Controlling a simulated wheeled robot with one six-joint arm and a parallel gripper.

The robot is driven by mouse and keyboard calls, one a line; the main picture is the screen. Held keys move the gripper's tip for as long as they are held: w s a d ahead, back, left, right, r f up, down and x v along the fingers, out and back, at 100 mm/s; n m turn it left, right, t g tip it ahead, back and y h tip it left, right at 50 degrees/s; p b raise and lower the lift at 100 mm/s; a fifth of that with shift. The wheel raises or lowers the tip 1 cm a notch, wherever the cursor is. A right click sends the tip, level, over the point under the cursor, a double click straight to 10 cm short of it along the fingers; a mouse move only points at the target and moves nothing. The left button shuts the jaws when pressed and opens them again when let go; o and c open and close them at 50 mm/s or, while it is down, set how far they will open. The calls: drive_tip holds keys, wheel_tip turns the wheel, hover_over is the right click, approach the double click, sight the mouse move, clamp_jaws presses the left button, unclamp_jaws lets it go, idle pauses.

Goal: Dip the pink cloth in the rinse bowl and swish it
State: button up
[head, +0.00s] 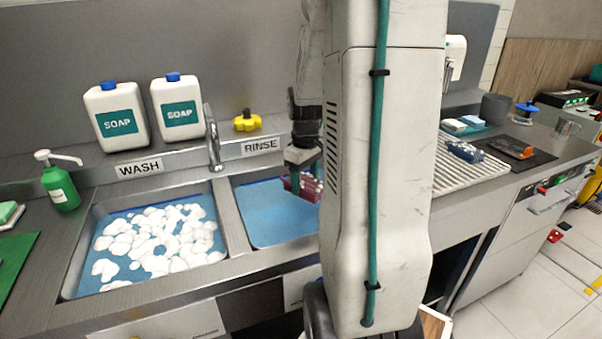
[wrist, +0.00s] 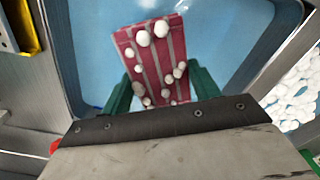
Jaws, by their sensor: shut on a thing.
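The pink cloth (wrist: 152,60) is dark pink with pale stripes and has several white suds blobs on it. It also shows small in the head view (head: 308,187). My gripper (wrist: 160,85) is shut on it, with a green finger at each side. The rinse bowl (head: 262,222) is the right-hand sink basin with blue water, under the RINSE label. It fills much of the wrist view (wrist: 235,40). The cloth hangs over the blue water; I cannot tell whether it touches the surface. My arm column hides the basin's right part in the head view.
The wash basin (head: 75,285) with white foam lies left of the rinse basin, past a narrow steel divider. A faucet (head: 212,140) stands behind the divider. Two soap jugs (head: 115,115) and a yellow knob (head: 247,121) are at the back. A ribbed drainboard (head: 470,172) lies right.

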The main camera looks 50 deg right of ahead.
wheel_tip(320, 180, down, 16)
drive_tip(key=shift+f, duration=0.1)
idle(0.6)
drive_tip(key=shift+s+d, duration=0.6)
drive_tip(key=shift+d, duration=0.3)
drive_tip(key=shift+w+a, duration=0.6)
drive_tip(key=shift+a, duration=0.35)
drive_tip(key=shift+w+a, duration=0.55)
drive_tip(key=shift+a, duration=0.35)
drive_tip(key=shift+s+d, duration=0.6)
drive_tip(key=shift+d, duration=0.35)
drive_tip(key=shift+s+d, duration=0.6)
drive_tip(key=shift+d, duration=0.35)
wheel_tip(320, 180, up, 15)
drive_tip(key=shift+r, duration=0.55)
